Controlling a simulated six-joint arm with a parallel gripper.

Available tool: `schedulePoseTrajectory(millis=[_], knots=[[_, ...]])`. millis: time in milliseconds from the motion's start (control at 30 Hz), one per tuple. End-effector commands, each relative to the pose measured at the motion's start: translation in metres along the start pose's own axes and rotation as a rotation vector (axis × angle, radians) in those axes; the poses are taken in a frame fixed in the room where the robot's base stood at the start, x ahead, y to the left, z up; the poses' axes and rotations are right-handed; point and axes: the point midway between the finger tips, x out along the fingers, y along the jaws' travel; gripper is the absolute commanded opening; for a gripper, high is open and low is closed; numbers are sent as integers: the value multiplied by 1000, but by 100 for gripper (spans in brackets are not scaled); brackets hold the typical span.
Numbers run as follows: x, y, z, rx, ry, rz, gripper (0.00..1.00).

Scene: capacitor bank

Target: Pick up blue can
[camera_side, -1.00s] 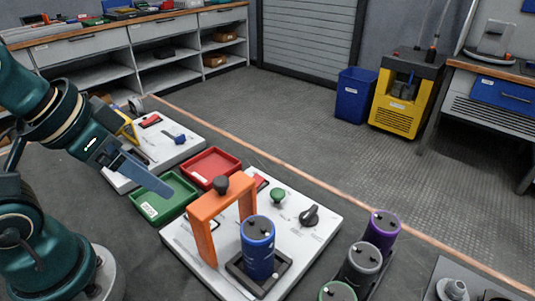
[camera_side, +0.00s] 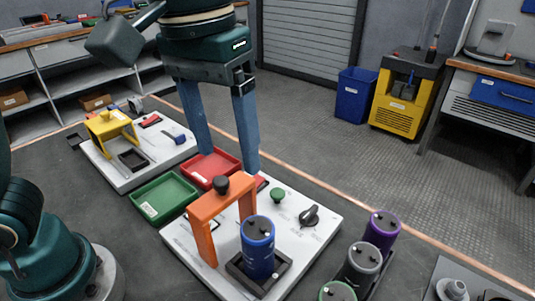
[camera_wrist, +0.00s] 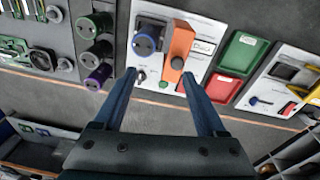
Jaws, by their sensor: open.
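The blue can (camera_side: 258,247) stands upright in a dark square socket on the white panel (camera_side: 312,247), with two terminals on its top. An orange bracket (camera_side: 205,243) with a black knob stands just left of it. The can also shows in the wrist view (camera_wrist: 146,40), beside the orange bracket (camera_wrist: 180,45). My gripper (camera_side: 226,163) is open and empty, pointing down, above and behind the panel near the red tray. In the wrist view my two fingers (camera_wrist: 157,76) are spread wide, with the can beyond their tips.
Purple (camera_side: 382,231), grey (camera_side: 360,266) and green (camera_side: 338,291) cans stand in a row right of the panel. A green tray (camera_side: 164,198) and a red tray (camera_side: 213,168) lie to the left. A second white panel with a yellow bracket (camera_side: 110,126) is farther left.

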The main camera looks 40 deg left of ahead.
Motion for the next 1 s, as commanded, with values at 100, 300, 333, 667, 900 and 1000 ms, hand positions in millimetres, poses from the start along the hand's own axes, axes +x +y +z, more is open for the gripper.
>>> schedulePoseTrajectory(millis=[100, 300, 333, 667, 900, 1000], knots=[[15, 24, 1, 69, -42, -21, 74], [33, 39, 9, 128, -85, -49, 74], [35, 39, 10, 131, -85, -49, 74], [75, 36, 14, 131, -87, -50, 74], [97, 35, 14, 131, -83, -47, 74], [102, 35, 14, 130, -83, -47, 74]])
